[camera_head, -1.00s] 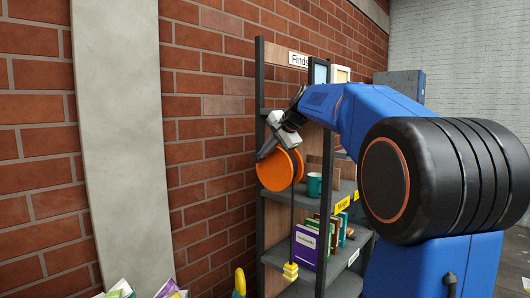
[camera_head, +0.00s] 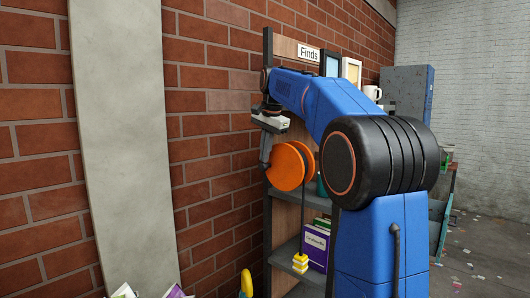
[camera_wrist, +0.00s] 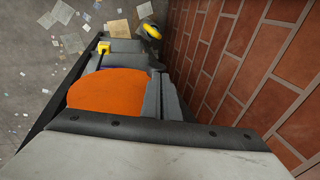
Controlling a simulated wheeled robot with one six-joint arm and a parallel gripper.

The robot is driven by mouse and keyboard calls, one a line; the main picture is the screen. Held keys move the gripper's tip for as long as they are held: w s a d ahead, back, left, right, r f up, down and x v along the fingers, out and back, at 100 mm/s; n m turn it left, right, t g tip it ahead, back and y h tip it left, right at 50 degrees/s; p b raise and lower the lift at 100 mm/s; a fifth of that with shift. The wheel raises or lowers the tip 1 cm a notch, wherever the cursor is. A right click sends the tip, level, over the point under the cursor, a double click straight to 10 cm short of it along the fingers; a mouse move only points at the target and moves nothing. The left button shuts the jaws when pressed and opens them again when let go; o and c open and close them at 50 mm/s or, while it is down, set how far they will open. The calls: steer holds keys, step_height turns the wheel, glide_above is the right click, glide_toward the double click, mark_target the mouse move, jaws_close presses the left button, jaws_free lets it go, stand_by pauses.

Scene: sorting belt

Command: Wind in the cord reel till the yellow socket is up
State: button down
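The cord reel (camera_head: 287,167) has two orange discs and sits at the left side of the shelf unit. A dark cord hangs from it to the yellow socket (camera_head: 300,263), which hangs well below the reel, near the lower shelf. My gripper (camera_head: 265,158) points down at the left edge of the near disc. Whether it touches the disc or a crank handle is hidden. In the wrist view the orange disc (camera_wrist: 110,92) lies between grey parts, with the yellow socket (camera_wrist: 103,47) beyond. The frames do not show clearly whether the fingers are closed.
The shelf unit (camera_head: 283,222) carries a "Finds" sign (camera_head: 308,52), frames, a white mug (camera_head: 372,92) and a purple book (camera_head: 315,247). A brick wall (camera_head: 215,140) stands close on the left. A yellow curved object (camera_head: 246,283) is low in front.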

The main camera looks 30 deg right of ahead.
mark_target(261, 169)
steer(key=shift+w+a+f, duration=0.1)
steer(key=shift+w+f, duration=0.15)
steer(key=shift+f, duration=0.05)
steer(key=shift+w+a+f+g+h, duration=0.15)
steer(key=shift+w+f+g+h, duration=0.25)
steer(key=shift+g, duration=0.3)
steer(key=shift+w+a+f, duration=0.1)
steer(key=shift+w+f, duration=0.05)
steer(key=shift+f, duration=0.8)
steer(key=shift+w+f, duration=0.15)
steer(key=shift+f, duration=0.8)
steer(key=shift+w+f+g, duration=0.1)
steer(key=shift+f+g, duration=0.3)
steer(key=shift+g, duration=0.1)
steer(key=shift+s+f+g, duration=0.2)
steer(key=shift+g, duration=0.1)
steer(key=shift+r, duration=0.1)
